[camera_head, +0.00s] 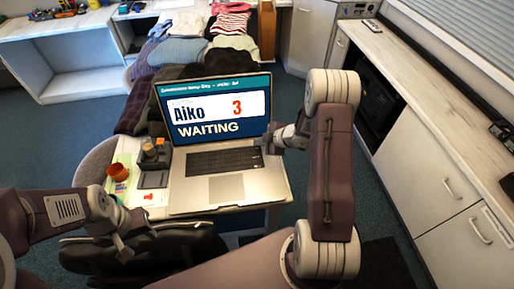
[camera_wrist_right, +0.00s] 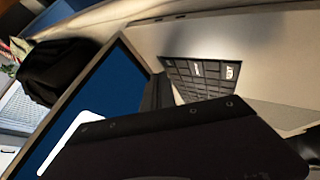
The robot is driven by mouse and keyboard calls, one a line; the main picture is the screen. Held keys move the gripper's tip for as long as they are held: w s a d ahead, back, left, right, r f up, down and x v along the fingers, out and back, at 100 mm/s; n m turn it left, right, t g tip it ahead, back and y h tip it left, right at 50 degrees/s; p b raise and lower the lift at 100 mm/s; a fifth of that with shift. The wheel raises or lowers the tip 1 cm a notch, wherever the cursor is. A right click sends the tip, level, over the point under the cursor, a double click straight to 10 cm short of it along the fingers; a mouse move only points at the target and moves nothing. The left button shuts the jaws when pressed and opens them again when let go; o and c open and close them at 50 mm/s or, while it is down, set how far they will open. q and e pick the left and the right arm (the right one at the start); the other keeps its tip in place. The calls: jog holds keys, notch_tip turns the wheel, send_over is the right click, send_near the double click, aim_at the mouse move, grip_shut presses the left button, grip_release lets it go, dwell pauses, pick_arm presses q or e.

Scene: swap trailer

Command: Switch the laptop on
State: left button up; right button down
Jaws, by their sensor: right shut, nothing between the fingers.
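The open laptop (camera_head: 228,190) sits on a small table, its screen (camera_head: 212,104) lit blue with "Aiko 3 WAITING". Its keyboard (camera_head: 224,159) faces me. My right gripper (camera_head: 268,146) is shut and empty at the keyboard's upper right corner; whether it touches the laptop I cannot tell. In the right wrist view the dark gripper (camera_wrist_right: 190,135) covers much of the laptop, with keys (camera_wrist_right: 205,75) and part of the screen (camera_wrist_right: 115,82) beside it. No power button can be made out. My left gripper (camera_head: 124,243) hangs low, in front of the table's left side; its finger opening is unclear.
Left of the laptop stand a dark organizer (camera_head: 153,165), an orange cup (camera_head: 118,172) and a paper sheet (camera_head: 128,188). A dark seat (camera_head: 165,250) is in front. Folded clothes (camera_head: 180,50) lie behind. A counter with cabinets (camera_head: 445,175) runs along the right.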

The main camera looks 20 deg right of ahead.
aim_at(259, 149)
jog(key=shift+r+p, duration=2.45)
jog(key=shift+r, duration=0.1)
jog(key=shift+f, duration=0.1)
